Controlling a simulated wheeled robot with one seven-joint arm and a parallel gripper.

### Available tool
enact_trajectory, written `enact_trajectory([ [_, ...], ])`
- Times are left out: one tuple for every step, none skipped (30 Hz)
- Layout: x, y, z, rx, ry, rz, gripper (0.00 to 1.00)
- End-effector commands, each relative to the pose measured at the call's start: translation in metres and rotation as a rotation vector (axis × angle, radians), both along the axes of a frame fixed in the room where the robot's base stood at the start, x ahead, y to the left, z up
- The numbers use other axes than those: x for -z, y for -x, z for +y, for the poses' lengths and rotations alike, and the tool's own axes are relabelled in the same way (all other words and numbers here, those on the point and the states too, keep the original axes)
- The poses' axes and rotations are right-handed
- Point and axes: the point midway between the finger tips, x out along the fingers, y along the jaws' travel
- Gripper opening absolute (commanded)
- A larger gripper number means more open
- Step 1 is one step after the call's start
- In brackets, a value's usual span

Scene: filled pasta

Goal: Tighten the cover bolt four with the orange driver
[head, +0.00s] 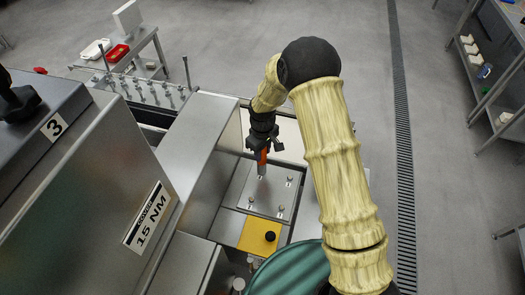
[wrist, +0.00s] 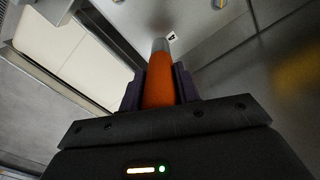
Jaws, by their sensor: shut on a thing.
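My gripper (head: 264,146) is shut on the orange driver (head: 263,158), which it holds pointing down over the cover plate (head: 269,192). In the wrist view the driver's orange handle (wrist: 158,84) sits between my dark fingers, and its grey end (wrist: 160,46) points away beside a small white label (wrist: 172,37). The driver's tip is over the far-left corner of the plate. Whether it touches a bolt there is hidden. Other bolts show on the plate: right (head: 289,181), near right (head: 281,210) and near left (head: 251,199). The label's number is too small to read surely.
Metal walls surround the recessed plate. A yellow panel (head: 259,234) with a black knob (head: 270,236) lies just nearer. A large machine housing marked 15 NM (head: 147,216) stands left. A green round surface (head: 292,272) is at the bottom. Open floor lies right.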

Motion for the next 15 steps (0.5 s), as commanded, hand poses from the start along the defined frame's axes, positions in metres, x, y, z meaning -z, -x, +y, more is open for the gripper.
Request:
enact_trajectory([
  [-0.001, 0.0, 0.0, 0.0, 0.0, -0.001, 0.03],
  [-0.001, -0.001, 0.0, 0.0, 0.0, -0.001, 0.03],
  [-0.001, -0.001, 0.0, 0.0, 0.0, -0.001, 0.03],
  [-0.001, 0.0, 0.0, 0.0, 0.0, -0.001, 0.03],
  [-0.001, 0.0, 0.0, 0.0, 0.0, -0.001, 0.03],
  [-0.001, -0.001, 0.0, 0.0, -0.001, -0.002, 0.03],
  [-0.002, -0.001, 0.0, 0.0, -0.001, -0.002, 0.03],
  [-0.004, -0.001, 0.0, 0.0, -0.001, -0.002, 0.03],
  [-0.006, -0.001, 0.0, 0.0, -0.001, -0.002, 0.03],
  [-0.008, -0.001, 0.0, 0.0, -0.001, -0.002, 0.03],
  [-0.01, -0.001, 0.0, 0.0, -0.001, -0.002, 0.03],
  [-0.013, -0.001, 0.0, 0.0, -0.001, -0.002, 0.03],
  [-0.015, -0.001, 0.0, 0.0, -0.001, -0.002, 0.03],
  [-0.017, -0.001, 0.0, 0.0, -0.001, -0.002, 0.03],
  [-0.019, -0.001, 0.0, 0.0, -0.001, -0.002, 0.03],
])
